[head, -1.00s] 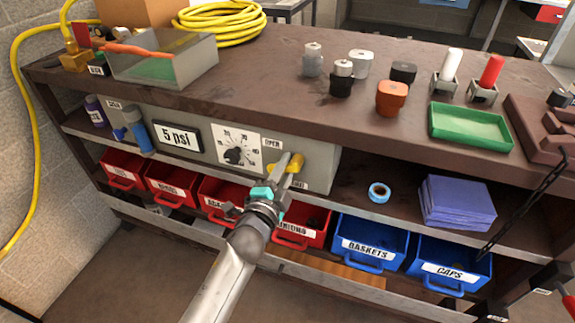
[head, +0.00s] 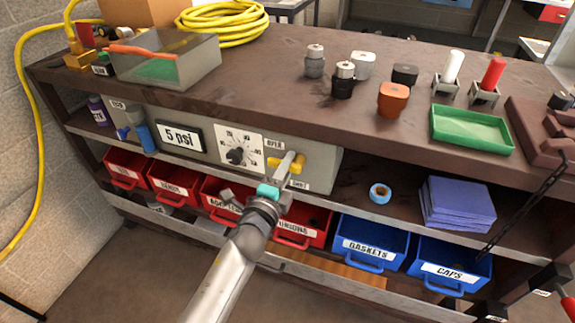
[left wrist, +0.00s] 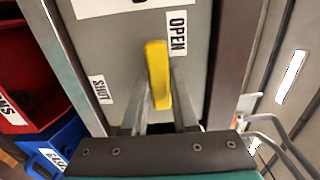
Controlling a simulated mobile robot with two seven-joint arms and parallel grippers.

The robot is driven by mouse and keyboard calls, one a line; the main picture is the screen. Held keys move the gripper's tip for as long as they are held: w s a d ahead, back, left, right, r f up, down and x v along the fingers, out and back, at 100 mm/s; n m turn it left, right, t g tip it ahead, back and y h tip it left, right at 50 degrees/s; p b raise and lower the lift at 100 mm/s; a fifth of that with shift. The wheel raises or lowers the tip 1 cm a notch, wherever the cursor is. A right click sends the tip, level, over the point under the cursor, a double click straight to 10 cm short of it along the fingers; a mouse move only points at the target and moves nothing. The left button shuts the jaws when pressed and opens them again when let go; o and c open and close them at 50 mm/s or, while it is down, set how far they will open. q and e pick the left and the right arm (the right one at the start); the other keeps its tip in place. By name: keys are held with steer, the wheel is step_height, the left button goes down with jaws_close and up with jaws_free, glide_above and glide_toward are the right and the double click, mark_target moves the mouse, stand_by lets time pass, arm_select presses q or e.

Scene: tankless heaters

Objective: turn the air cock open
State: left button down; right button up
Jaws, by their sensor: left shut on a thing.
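The air cock is a yellow lever (head: 299,163) on the grey panel (head: 322,168) under the bench top. An OPEN label (head: 274,145) is above it and a SHUT label (head: 299,185) below it. My left gripper (head: 289,164) is at the lever, shut on it, and hides part of it in the head view. In the left wrist view the yellow lever (left wrist: 158,75) stands between the two fingers (left wrist: 160,112), its far end near the OPEN label (left wrist: 177,33). The SHUT label (left wrist: 99,89) is off to the left there. My right gripper is not in view.
The bench top (head: 260,80) overhangs the panel. A dial (head: 238,150) and a 5 psi display (head: 181,135) are left of the lever. Red bins and blue bins (head: 371,243) stand below. A tape roll (head: 380,192) lies on the shelf to the right.

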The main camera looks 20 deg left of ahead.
arm_select(q)
steer(key=c, duration=0.7)
jaws_free()
steer(key=shift+s, duration=0.1)
steer(key=shift+s+a+p, duration=0.15)
steer(key=shift+s+p, duration=0.15)
steer(key=shift+s, duration=3.5)
steer(key=shift+s+a+p, duration=0.15)
steer(key=shift+s+p, duration=0.15)
steer(key=shift+s, duration=3.45)
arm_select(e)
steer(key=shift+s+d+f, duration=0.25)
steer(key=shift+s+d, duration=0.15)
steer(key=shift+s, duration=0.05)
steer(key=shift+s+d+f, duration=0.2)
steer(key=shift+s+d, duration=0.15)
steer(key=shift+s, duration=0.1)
